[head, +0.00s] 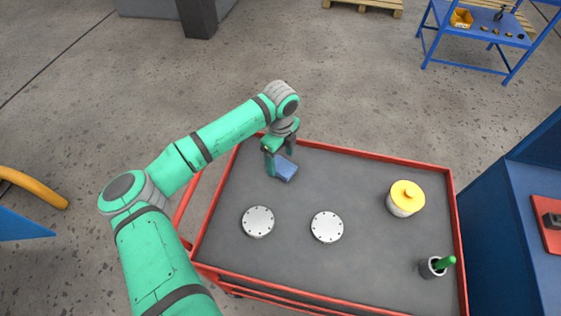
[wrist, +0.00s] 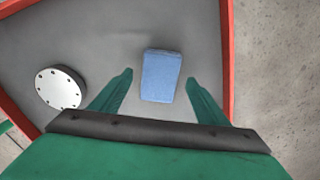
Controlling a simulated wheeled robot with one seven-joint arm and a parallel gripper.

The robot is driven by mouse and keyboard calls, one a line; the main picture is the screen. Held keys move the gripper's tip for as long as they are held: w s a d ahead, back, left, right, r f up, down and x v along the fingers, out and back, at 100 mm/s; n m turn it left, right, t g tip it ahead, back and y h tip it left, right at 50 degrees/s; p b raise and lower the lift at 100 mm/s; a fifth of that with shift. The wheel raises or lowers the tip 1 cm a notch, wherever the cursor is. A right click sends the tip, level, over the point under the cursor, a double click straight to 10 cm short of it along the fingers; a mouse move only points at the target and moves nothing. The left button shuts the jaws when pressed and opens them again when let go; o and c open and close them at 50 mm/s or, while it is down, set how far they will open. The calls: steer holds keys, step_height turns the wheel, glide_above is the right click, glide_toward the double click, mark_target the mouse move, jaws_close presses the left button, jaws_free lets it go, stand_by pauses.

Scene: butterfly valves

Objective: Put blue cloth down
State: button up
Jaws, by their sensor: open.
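The blue cloth (head: 285,169) is a small folded block lying on the grey top of the red-rimmed cart, near its back left corner. In the wrist view the blue cloth (wrist: 161,76) lies between and a little beyond the fingertips, with a gap on each side. My gripper (head: 269,162) is at the cloth's left in the head view, low over the cart top. It also shows in the wrist view (wrist: 158,76), where its two green fingers are spread and hold nothing.
The cart (head: 300,262) has a raised red rim. Two silver flanged discs (head: 258,222) (head: 327,227) lie in front of the cloth. A yellow-lidded container (head: 405,199) and a dark cup with a green handle (head: 437,266) stand at right.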

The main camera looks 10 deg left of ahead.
mark_target(280, 164)
step_height(280, 164, up, 10)
stand_by(0.4)
stand_by(0.4)
